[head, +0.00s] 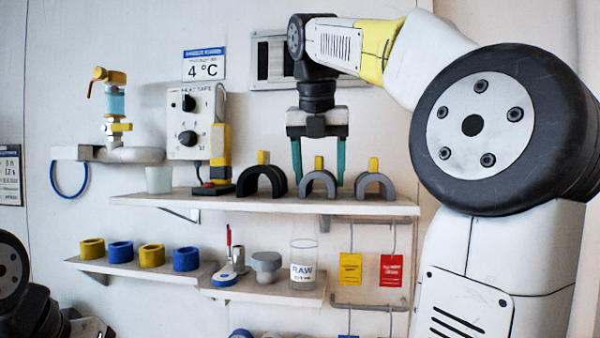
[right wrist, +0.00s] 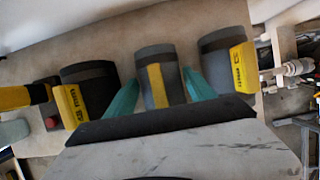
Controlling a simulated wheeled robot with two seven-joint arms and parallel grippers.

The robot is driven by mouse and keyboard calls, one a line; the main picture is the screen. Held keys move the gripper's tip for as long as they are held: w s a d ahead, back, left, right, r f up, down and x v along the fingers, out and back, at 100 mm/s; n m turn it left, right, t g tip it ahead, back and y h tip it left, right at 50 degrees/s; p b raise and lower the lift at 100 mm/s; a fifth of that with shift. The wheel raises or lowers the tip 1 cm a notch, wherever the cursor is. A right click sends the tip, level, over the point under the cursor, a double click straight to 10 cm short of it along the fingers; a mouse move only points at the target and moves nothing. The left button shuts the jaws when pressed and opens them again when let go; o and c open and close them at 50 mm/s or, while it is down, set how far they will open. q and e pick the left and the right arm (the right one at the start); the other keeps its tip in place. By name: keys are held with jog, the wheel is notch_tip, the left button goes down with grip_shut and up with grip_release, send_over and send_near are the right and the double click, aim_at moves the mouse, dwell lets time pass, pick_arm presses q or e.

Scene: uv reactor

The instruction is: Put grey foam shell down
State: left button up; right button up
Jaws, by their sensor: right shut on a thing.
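Three arched foam shells with yellow tabs stand in a row on the upper shelf (head: 235,203). The middle one is the grey foam shell (head: 319,182), which also shows in the right wrist view (right wrist: 156,62). My right gripper (head: 319,172) comes down from above, its two teal fingers either side of this shell's top, shut on it. The shell's feet appear to be at the shelf surface; I cannot tell whether they bear on it. My left gripper is not in view; only part of my left arm shows at lower left.
A black shell (head: 262,180) stands close on the left and another grey shell (head: 375,186) close on the right. A cup (head: 159,180) and a yellow-and-black device (head: 220,160) stand farther left. The lower shelf holds yellow and blue rings and a RAW beaker (head: 303,262).

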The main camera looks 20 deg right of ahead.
jog(key=shift+f, duration=0.1)
jog(key=o, duration=1.4)
jog(key=shift+c, duration=0.2)
jog(key=shift+v, duration=3.9)
